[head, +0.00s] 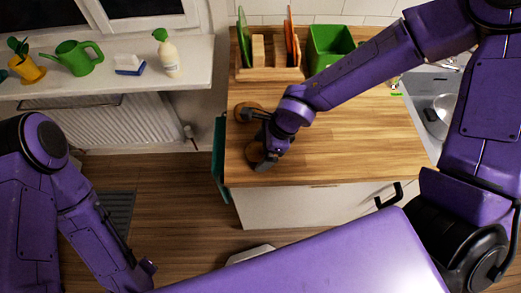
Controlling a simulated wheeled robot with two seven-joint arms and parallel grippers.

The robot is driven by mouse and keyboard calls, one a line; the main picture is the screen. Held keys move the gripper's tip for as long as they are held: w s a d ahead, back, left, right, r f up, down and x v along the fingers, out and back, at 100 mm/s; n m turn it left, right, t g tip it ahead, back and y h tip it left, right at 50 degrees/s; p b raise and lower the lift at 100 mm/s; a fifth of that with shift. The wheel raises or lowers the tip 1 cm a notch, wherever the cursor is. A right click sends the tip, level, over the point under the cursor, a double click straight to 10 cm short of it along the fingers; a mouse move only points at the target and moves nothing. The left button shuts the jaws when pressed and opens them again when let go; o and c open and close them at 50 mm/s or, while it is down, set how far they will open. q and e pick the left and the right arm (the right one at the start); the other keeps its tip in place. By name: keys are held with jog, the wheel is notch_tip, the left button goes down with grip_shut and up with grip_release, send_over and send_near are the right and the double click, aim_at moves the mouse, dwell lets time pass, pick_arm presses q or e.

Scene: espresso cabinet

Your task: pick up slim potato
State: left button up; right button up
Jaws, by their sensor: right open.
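Two brown, rounded things that look like potatoes lie near the left edge of the wooden counter (340,150). One brown potato-like thing (243,108) is farther back, and another brown potato-like thing (253,154) is nearer the front. I cannot tell which is the slim one. My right gripper (258,138) is open above the counter's left edge. One dark finger reaches toward the back thing and the other partly covers the front one. Contact is unclear. My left gripper (146,270) hangs low at the lower left, its fingers not clear.
A wooden rack (268,74) with boards and a green bin (328,44) stand at the back of the counter. The sink (440,115) is at right. A windowsill at left holds a green watering can (75,57), a sponge (129,64) and a bottle (167,55).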

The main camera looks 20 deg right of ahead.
jog(key=shift+d, duration=0.1)
jog(key=c, duration=1.2)
